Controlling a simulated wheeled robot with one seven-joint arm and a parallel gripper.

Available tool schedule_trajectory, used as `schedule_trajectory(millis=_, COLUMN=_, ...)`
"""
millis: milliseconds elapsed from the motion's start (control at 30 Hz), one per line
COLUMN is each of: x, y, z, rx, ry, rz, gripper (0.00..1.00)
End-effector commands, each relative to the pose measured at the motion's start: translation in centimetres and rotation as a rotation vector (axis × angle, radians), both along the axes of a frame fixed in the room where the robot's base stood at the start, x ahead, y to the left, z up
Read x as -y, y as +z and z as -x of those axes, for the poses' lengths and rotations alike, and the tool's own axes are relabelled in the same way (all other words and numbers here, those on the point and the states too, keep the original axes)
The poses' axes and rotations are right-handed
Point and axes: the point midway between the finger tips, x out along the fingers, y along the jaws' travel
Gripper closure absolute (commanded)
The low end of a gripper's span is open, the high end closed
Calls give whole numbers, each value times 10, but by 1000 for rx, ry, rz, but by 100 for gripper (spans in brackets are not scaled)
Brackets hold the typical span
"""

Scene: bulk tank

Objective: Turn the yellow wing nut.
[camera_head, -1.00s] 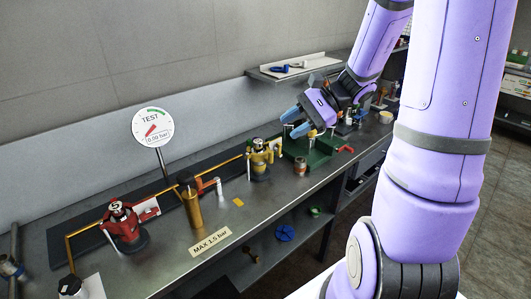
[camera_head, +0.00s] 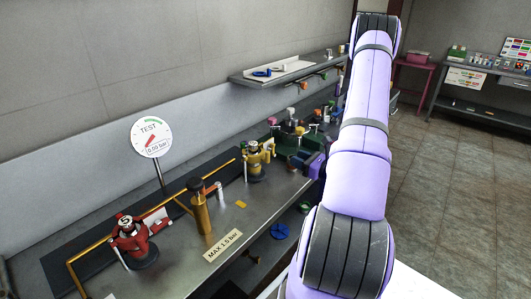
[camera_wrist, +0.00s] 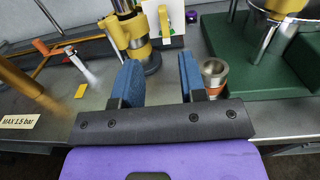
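I cannot pick out a wing nut for certain. A yellow-collared fitting (camera_head: 257,160) stands upright on the bench with a yellow part and white tag at its right. It also shows in the wrist view (camera_wrist: 124,32), beyond my fingers, with the yellow part (camera_wrist: 164,22) on the white tag. My gripper (camera_wrist: 157,78) has two blue fingers, apart, with only bare bench seen between them. The fitting is ahead of the fingertips, not between them.
A small metal cup with an orange band (camera_wrist: 214,74) stands just right of my right finger. A green base (camera_wrist: 262,78) carries a gold and metal vessel (camera_wrist: 262,36). A brass cylinder (camera_head: 200,212), red fitting (camera_head: 132,238) and test gauge (camera_head: 151,136) stand left. Bare bench lies in front.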

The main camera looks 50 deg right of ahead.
Motion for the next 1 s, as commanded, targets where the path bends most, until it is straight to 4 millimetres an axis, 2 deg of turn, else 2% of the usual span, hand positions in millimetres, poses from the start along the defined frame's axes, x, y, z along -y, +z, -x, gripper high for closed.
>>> schedule_trajectory(millis=167, x=6, y=-7, z=0, rx=1, ry=-34, rz=-13, gripper=62)
schedule_trajectory(millis=267, x=4, y=-7, z=-11, rx=1, ry=-31, rz=-11, gripper=62)
schedule_trajectory(millis=700, x=-1, y=-7, z=-83, rx=0, ry=-30, rz=-10, gripper=62)
schedule_trajectory(millis=1000, x=-3, y=-7, z=-103, rx=0, ry=-31, rz=-12, gripper=62)
